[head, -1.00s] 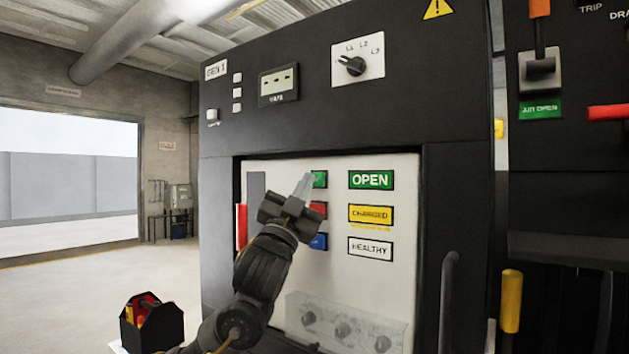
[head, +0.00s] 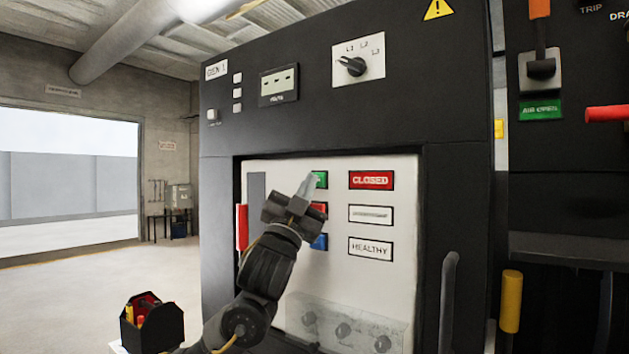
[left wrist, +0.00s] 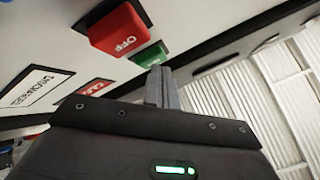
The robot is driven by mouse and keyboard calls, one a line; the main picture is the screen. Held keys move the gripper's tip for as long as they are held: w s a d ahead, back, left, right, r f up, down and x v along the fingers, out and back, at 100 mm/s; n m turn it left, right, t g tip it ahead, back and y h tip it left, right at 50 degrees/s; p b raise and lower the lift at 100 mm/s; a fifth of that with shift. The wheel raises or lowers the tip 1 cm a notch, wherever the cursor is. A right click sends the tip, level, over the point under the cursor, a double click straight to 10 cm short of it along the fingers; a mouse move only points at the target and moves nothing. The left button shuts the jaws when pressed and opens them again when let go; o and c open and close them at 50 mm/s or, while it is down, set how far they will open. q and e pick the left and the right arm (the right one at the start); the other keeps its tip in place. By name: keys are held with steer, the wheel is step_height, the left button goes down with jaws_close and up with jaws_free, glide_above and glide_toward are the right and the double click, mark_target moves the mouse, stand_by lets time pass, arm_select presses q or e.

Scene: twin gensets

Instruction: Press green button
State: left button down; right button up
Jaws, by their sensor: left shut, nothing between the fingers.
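The green button (head: 320,179) sits at the top of a column of buttons on the white panel of the GEN 1 cabinet. My left gripper (head: 308,184) is shut and empty, with its fingertips at the green button's left side; I cannot tell whether they touch it. In the left wrist view the shut fingers (left wrist: 162,84) point toward the green button (left wrist: 148,54), beside the red OFF button (left wrist: 120,30). The red button (head: 319,208) is partly hidden by my gripper in the head view. A red CLOSED label (head: 371,180) shows right of the green button. My right gripper is not in view.
A blue button (head: 319,242) is below the red one. A rotary selector (head: 352,66) is above. A black tool box (head: 152,325) stands at the lower left.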

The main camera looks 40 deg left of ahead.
arm_select(q)
steer(key=shift+s, duration=0.85)
steer(key=s, duration=0.5)
steer(key=shift+b, duration=0.3)
stand_by(0.9)
